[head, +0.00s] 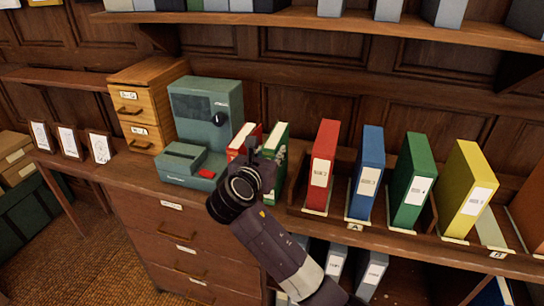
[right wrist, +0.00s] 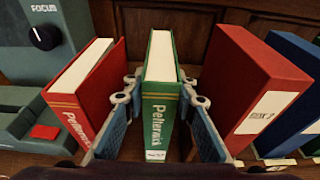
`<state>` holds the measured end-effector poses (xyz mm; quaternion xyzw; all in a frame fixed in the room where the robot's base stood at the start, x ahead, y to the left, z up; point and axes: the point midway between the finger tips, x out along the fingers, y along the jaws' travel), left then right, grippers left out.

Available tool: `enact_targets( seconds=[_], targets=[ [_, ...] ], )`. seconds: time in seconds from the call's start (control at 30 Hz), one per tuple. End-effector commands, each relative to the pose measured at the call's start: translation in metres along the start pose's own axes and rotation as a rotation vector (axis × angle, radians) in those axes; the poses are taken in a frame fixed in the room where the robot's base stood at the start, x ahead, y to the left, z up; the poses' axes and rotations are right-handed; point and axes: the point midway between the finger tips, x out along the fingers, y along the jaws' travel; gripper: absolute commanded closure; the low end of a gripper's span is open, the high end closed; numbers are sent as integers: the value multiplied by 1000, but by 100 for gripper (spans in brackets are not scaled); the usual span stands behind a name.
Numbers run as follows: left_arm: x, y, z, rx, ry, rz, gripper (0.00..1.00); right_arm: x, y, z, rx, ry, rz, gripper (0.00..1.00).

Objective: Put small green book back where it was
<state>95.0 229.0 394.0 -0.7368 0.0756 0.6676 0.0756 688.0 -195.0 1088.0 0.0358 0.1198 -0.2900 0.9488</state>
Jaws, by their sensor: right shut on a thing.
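The small green book (head: 279,136) stands upright on the wooden cabinet top, or close above it; I cannot tell which. In the right wrist view the green book (right wrist: 160,112) shows its spine marked "Pelterwick" or similar, between the two fingers. My right gripper (head: 262,160) is shut on it from the front; the wrist view also shows the gripper (right wrist: 161,120). A small red book (head: 241,143) stands just left of it, apart from the green one. My left gripper is not in view.
A large red binder (head: 322,160) stands close on the right, followed by blue (head: 368,165), green (head: 412,175) and yellow (head: 466,185) binders. A grey-green device (head: 207,112) is at the left. An upper shelf (head: 330,22) runs overhead.

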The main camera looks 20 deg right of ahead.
Motion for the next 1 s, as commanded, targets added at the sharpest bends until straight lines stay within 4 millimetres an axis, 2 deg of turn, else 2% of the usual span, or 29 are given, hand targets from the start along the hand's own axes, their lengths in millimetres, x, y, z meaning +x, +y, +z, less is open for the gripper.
enact_targets(
  seconds=[0.13,0.33,0.37,0.5,0.83,1.0],
  targets=[
    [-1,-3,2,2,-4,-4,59,4,0,-12,1,-8,1,100],
    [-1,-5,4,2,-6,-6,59,4,0,-13,2,-8,1,100],
    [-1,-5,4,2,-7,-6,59,4,0,-16,-1,0,-1,71],
    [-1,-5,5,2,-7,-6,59,4,0,-16,-1,0,-1,57],
    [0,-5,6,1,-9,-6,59,0,0,-16,0,0,0,57],
    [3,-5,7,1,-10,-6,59,-23,1,-17,1,0,3,57]
  ],
)
